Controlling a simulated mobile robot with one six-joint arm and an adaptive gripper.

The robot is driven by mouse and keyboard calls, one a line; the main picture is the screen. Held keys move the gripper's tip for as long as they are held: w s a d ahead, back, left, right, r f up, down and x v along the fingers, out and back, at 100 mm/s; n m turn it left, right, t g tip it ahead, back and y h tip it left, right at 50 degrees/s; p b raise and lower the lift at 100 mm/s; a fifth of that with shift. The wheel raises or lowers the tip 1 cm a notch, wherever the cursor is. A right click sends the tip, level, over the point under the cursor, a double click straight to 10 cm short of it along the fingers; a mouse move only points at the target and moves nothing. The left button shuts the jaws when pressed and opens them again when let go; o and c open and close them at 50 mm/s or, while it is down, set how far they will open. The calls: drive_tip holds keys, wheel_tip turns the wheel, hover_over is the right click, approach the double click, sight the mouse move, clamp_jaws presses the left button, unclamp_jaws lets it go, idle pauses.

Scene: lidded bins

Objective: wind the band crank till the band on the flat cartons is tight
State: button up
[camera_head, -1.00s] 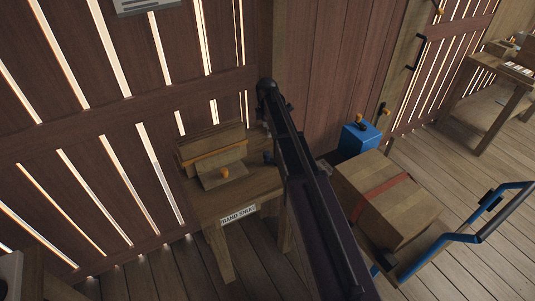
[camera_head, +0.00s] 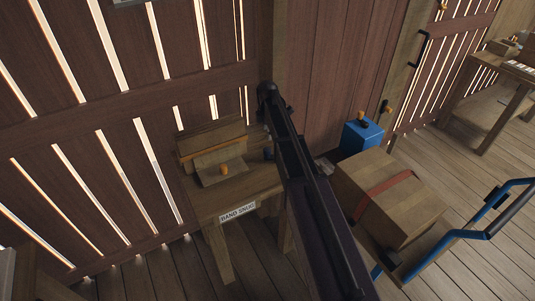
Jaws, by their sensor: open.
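A small wooden bench (camera_head: 205,208) with a label that seems to read "BAND SNUG" stands against the slatted wall. On it, flat tan cartons (camera_head: 207,138) stand on edge with a thin orange band (camera_head: 212,149) across them. An orange knob (camera_head: 224,169) sits on a wooden piece in front of them; it looks like the crank's handle, but I cannot make out a crank arm. I cannot tell how tight the band is. My dark arm (camera_head: 300,170) rises past the bench's right side and covers part of it. My gripper is not visible.
A large carton with a red strap (camera_head: 385,185) rests on a blue-handled cart (camera_head: 465,236) at right. Behind it is a blue box (camera_head: 360,138) with an orange-topped fitting. Another bench (camera_head: 500,80) stands far right. Plank floor is open between them.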

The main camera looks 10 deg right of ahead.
sight(267, 149)
drive_tip(key=shift+f+b, duration=4.6)
drive_tip(key=shift+f, duration=0.3)
clamp_jaws()
